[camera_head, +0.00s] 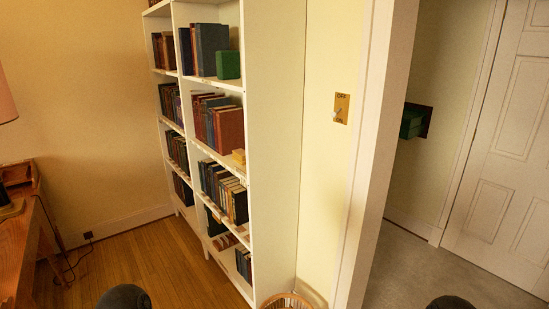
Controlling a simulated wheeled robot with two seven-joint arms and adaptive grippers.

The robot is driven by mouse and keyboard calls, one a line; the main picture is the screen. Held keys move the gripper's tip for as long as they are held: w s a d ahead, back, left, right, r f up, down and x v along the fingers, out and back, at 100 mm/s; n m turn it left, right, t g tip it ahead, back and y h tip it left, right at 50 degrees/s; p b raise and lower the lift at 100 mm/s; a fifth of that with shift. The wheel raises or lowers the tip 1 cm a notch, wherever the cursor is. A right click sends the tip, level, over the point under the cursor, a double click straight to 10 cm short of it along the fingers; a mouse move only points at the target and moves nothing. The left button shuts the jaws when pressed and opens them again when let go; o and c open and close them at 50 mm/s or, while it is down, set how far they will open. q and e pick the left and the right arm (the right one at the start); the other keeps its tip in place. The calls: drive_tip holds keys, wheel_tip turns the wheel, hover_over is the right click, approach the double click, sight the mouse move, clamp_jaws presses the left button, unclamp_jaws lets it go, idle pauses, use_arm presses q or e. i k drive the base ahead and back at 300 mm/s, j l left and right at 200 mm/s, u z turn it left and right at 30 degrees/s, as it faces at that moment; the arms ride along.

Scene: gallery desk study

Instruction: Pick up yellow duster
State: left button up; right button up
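A small yellow object (239,156), which looks like the yellow duster, lies at the front right end of a shelf in the white bookcase. It is beside a row of dark red books (229,131) and is too small to make out in detail. Two dark rounded parts of my own arms show at the bottom edge, one left of centre and one at the right. No gripper fingers are in view, and nothing of mine is near the yellow object.
The white bookcase (273,130) holds several shelves of books. A wicker basket (288,301) stands at its foot. A wooden desk (24,245) is at the left. The wood floor (150,262) between is clear. A doorway with grey carpet (415,267) opens at right.

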sight(239, 156)
drive_tip(key=i+j+z, duration=0.2)
drive_tip(key=j+z, duration=0.25)
drive_tip(key=i+j+z, duration=0.15)
drive_tip(key=j+z, duration=0.2)
drive_tip(key=z, duration=0.15)
drive_tip(key=j+z, duration=0.45)
